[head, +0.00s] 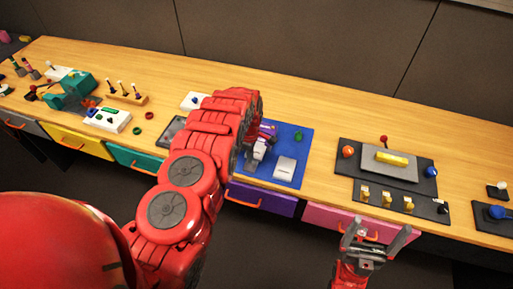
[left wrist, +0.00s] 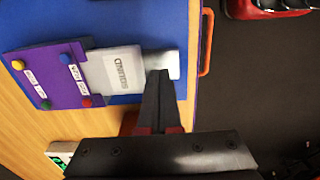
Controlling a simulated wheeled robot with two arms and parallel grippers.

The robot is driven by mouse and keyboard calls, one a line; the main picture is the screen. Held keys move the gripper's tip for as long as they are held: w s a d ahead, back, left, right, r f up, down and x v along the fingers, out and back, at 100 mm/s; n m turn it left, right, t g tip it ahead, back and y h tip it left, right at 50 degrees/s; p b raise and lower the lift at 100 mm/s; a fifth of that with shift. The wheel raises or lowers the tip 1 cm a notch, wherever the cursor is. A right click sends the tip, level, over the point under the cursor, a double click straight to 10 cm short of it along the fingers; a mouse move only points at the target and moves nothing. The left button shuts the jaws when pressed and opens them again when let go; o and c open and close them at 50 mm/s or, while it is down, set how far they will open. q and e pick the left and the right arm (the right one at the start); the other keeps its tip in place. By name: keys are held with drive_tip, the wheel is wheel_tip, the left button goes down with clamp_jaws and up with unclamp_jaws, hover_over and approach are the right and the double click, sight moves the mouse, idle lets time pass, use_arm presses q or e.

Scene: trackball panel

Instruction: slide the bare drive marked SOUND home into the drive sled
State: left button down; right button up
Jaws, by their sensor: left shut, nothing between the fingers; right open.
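The bare drive marked SOUND (left wrist: 118,68) is a pale grey-white slab in the left wrist view. Its left end meets the purple drive sled (left wrist: 50,62), and a paler, narrower piece shows at its right end. How deep it sits in the sled I cannot tell. My left gripper (left wrist: 158,74) is shut and empty, its tips over or against that pale end; contact is unclear. In the head view the left gripper (head: 256,156) is over the blue mat and the sled (head: 267,132) is partly hidden by my arm. My right gripper (head: 377,238) is open and empty in front of the pink drawer.
A white block (head: 285,169) and a green knob (head: 298,136) are on the blue mat (head: 304,150). A dark panel with a grey plate (head: 388,165) and several knobs stands to the right. Drawers with orange handles (head: 243,201) line the front edge.

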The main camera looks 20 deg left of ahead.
use_arm(q)
drive_tip(key=r+p, duration=0.2)
drive_tip(key=r, duration=0.1)
drive_tip(key=s+r, duration=0.1)
drive_tip(key=r, duration=0.1)
drive_tip(key=shift+p, duration=0.4)
idle(0.4)
